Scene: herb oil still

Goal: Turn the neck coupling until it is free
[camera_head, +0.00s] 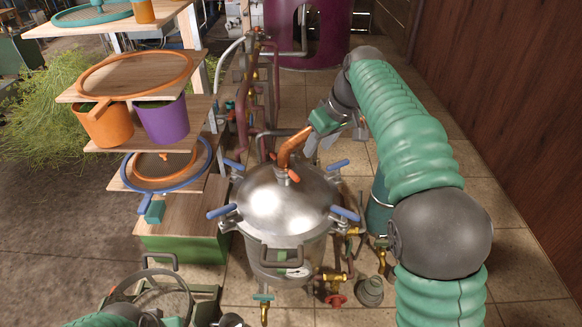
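The still (285,205) is a steel pot with a domed lid, blue clamp handles and a small orange-handled fitting on top. A copper neck pipe (288,150) rises from the lid and bends up to the right. A teal block (322,119) sits at the pipe's upper end, where the neck coupling seems to be; I cannot tell it apart from gripper parts. My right gripper (325,133) is at this end, its grey fingers partly hidden. I cannot tell whether it grips the coupling. Only a piece of my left arm shows at the bottom left; its gripper is not clearly visible.
Wooden shelves (180,212) on the left hold an orange pot (106,124), a purple pot (163,119) and round sieves. Pipes with brass valves (331,278) stand around the still. A purple vessel (300,35) is behind. A brown wall (510,110) bounds the right.

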